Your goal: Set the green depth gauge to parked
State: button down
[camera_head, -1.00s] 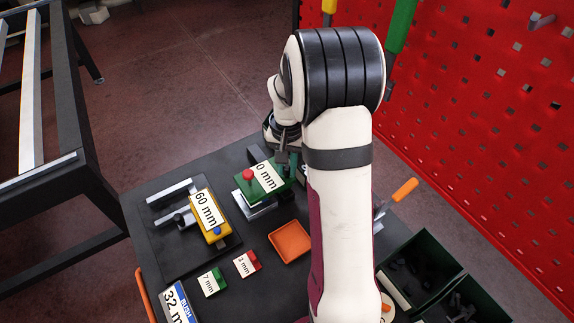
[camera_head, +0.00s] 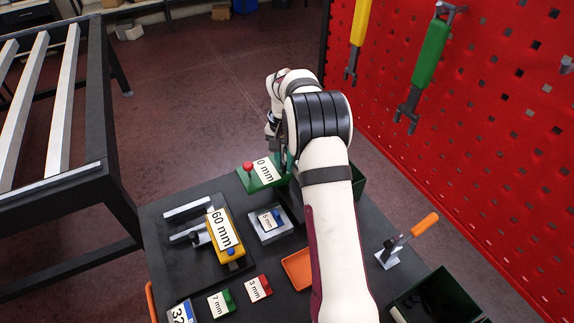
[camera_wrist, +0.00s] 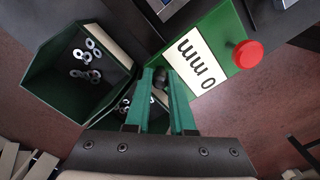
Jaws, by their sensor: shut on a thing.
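The green depth gauge (camera_head: 256,179) has a white "0 mm" label and a red knob. It is at the far edge of the table, seemingly held above it. My gripper (camera_head: 287,168) is shut on its right end, mostly hidden behind my arm. In the wrist view the gauge (camera_wrist: 229,46) reaches up and right from the green fingers of my gripper (camera_wrist: 164,76). The grip contact is partly hidden there. No place marked as parked can be made out.
A yellow "60 mm" gauge (camera_head: 223,232) and a grey block (camera_head: 264,236) with a small blue-knobbed gauge stand nearer. Small green (camera_head: 221,303) and red (camera_head: 258,288) gauges lie in front. An orange tray (camera_head: 297,268) is beside my arm. A green bin (camera_wrist: 50,75) holds washers.

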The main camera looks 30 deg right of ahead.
jog(key=shift+w+a+r, duration=0.1)
jog(key=shift+w, duration=0.15)
jog(key=c, duration=0.8)
grip_release()
jog(key=shift+s, duration=0.1)
jog(key=shift+o, duration=0.2)
jog(key=shift+r, duration=0.1)
notch_tip(320, 180, up, 16)
jog(key=shift+f, duration=0.2)
